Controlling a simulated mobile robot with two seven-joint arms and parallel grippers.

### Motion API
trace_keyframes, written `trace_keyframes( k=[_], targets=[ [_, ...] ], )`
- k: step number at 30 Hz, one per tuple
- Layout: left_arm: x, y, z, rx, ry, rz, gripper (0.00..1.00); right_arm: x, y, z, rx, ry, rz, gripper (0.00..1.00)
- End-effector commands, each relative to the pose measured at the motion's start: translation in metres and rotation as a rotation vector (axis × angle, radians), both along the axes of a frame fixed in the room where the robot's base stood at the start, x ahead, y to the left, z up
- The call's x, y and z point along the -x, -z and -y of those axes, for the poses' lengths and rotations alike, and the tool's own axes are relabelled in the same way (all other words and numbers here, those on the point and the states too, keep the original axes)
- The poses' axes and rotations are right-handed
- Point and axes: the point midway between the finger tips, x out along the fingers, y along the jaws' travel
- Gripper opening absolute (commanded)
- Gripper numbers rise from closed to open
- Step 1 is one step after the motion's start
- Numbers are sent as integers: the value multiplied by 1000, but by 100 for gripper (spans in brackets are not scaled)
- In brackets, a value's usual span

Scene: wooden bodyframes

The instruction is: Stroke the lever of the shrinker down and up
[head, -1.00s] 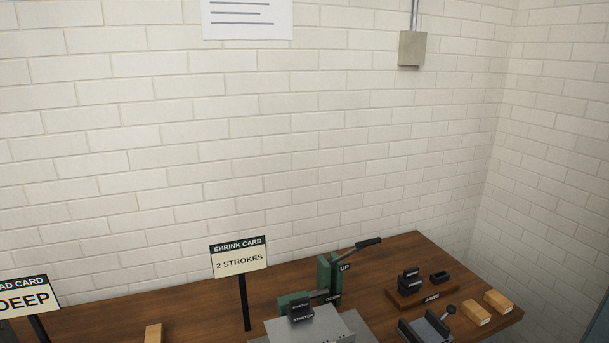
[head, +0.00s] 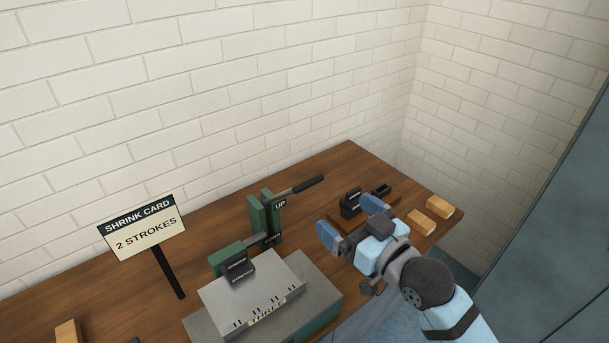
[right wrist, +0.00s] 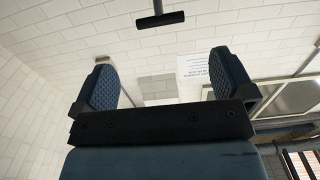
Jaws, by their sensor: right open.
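The shrinker is a green upright machine (head: 265,222) on the wooden bench, with a grey plate (head: 253,286) in front marked THREE. Its lever (head: 307,185) has a black grip and points up to the right beside the UP label. In the right wrist view the black grip on its rod (right wrist: 160,19) shows at the top, beyond the fingers. My right gripper (head: 350,223) is open and empty, in front of and below the lever, apart from it. Its two blue padded fingers (right wrist: 163,85) stand wide apart in the right wrist view. My left gripper is not in view.
A card reading SHRINK CARD, 2 STROKES (head: 143,229) stands on a post at the left. Black jaw blocks (head: 350,204) sit right of the shrinker, partly behind my gripper. Wooden blocks (head: 421,222) lie near the bench's right end. A white brick wall (head: 230,80) is behind.

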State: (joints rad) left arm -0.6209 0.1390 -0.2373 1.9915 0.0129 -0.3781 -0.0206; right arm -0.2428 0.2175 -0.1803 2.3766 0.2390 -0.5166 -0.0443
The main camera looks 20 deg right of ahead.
Motion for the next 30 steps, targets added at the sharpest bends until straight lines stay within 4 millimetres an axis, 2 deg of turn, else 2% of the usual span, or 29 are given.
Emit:
trace_keyframes(
  k=[9,15,21,30],
  targets=[
    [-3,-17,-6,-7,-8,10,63,-65,-4,-24,-2,0,0,100],
    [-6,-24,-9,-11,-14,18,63,-96,-2,-35,-1,1,0,100],
    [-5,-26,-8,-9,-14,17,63,-110,-1,-40,-1,0,0,100],
    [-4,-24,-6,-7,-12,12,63,-111,0,-40,0,0,0,100]
  ],
)
